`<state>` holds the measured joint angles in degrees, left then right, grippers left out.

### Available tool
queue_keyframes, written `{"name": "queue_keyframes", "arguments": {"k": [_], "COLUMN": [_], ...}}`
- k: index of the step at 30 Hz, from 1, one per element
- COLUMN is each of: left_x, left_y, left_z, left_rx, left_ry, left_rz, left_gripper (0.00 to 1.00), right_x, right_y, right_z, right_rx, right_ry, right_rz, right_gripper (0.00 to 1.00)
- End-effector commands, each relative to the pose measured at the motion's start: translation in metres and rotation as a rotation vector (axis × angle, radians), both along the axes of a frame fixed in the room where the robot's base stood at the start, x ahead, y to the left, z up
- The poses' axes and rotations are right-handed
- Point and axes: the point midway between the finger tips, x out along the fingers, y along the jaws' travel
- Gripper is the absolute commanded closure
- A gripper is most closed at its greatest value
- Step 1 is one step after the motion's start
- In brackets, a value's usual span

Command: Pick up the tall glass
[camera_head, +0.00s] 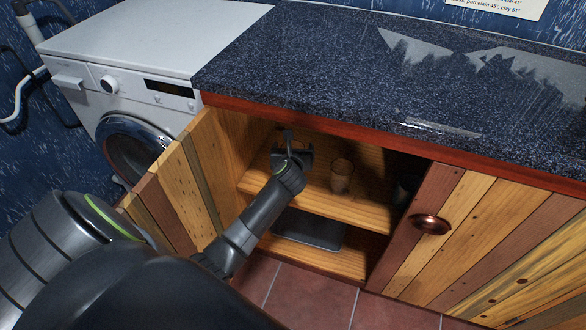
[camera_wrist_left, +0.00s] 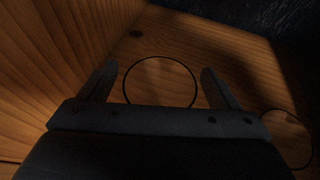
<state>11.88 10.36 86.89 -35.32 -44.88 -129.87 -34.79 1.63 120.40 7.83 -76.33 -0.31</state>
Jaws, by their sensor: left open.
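My left gripper (camera_head: 290,147) is open inside the cabinet, over the upper shelf. In the left wrist view a clear round glass rim (camera_wrist_left: 160,82) lies between the two open fingers (camera_wrist_left: 158,82), with a gap on each side. In the head view my gripper hides that glass, so its height cannot be told. A second clear glass (camera_head: 342,176) stands upright on the shelf to the right of my gripper. A round rim also shows at the lower right of the left wrist view (camera_wrist_left: 288,138). My right gripper is not in view.
The wooden shelf (camera_head: 363,207) lies under a dark stone countertop (camera_head: 400,75). The left door (camera_head: 175,190) stands open; the right door (camera_head: 480,240) is on the right. A dark object (camera_head: 405,187) sits in shadow. A grey flat item (camera_head: 308,229) lies below.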

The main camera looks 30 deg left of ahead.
Motion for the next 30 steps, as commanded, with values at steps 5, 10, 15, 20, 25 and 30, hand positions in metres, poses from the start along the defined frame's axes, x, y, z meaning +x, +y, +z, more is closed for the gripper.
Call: {"name": "queue_keyframes", "arguments": {"k": [5, 10, 15, 20, 25, 30], "left_x": [0.0125, 0.0130, 0.0128, 0.0127, 0.0126, 0.0130], "left_y": [0.0070, 0.0074, 0.0073, 0.0071, 0.0071, 0.0070], "left_z": [-0.0073, -0.0068, -0.0067, -0.0068, -0.0069, -0.0062], "left_rx": [-0.001, -0.002, -0.002, -0.002, -0.002, -0.001], "left_ry": [-0.001, 0.000, 0.000, 0.000, 0.000, -0.001], "left_rz": [-0.001, 0.000, -0.001, -0.001, -0.001, -0.001], "left_gripper": [0.16, 0.16, 0.30, 0.51, 0.73, 0.83], "right_x": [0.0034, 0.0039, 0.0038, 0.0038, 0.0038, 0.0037], "right_y": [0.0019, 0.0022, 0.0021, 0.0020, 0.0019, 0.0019], "right_z": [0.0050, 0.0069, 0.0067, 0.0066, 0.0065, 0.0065], "right_rx": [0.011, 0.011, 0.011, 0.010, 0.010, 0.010], "right_ry": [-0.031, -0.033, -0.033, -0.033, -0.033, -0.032], "right_rz": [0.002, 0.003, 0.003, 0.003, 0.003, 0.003], "right_gripper": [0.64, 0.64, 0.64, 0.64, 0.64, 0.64]}}
